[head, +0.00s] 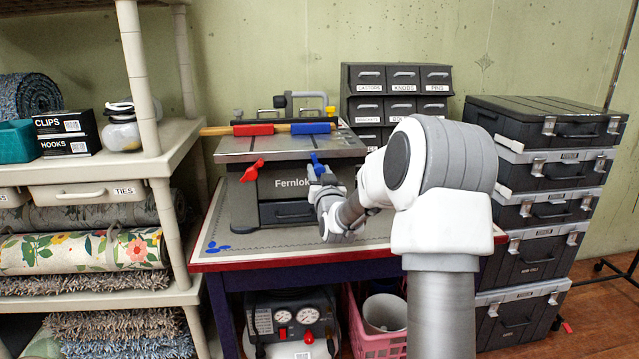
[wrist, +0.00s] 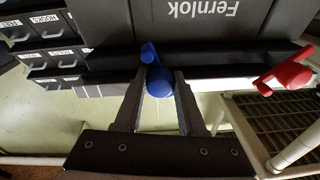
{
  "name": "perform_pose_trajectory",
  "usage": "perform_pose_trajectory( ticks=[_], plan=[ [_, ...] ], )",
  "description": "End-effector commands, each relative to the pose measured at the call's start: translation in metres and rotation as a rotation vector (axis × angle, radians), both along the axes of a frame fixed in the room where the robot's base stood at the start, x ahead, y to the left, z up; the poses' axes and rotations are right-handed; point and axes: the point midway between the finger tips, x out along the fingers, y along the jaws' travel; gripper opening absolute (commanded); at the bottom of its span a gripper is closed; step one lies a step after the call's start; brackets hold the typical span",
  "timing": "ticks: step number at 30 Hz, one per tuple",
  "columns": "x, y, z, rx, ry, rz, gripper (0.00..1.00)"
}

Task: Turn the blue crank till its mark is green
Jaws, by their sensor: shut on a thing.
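The blue crank (head: 317,163) is on the front of the grey Fernlok machine (head: 268,187), right of the red crank (head: 252,170). In the wrist view the picture is upside down, and the blue crank (wrist: 149,54) has its round hub between my fingers. My gripper (head: 319,179) is at the machine's front, and its two fingers (wrist: 159,80) are shut on the blue crank. The red crank (wrist: 286,77) stands apart at the right of the wrist view. I cannot make out the blue crank's mark or its colour.
A red block (head: 253,129) and a blue block (head: 311,128) sit along a wooden bar (head: 215,131) on the machine's top. Labelled drawers (head: 400,77) stand behind, stacked toolboxes (head: 540,200) to the right, shelving (head: 155,165) to the left.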

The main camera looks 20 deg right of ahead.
Motion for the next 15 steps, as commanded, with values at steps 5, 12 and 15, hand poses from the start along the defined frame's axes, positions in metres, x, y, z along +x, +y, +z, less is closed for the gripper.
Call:
perform_pose_trajectory(
  ticks=[5,12,15],
  plan=[
    [0.0002,0.0016,-0.0042,0.150,-0.043,0.003,0.00],
    [0.0003,0.0019,-0.0028,0.314,-0.090,0.003,0.00],
    [0.0004,0.0020,-0.0028,0.366,-0.103,0.002,0.00]
  ],
)
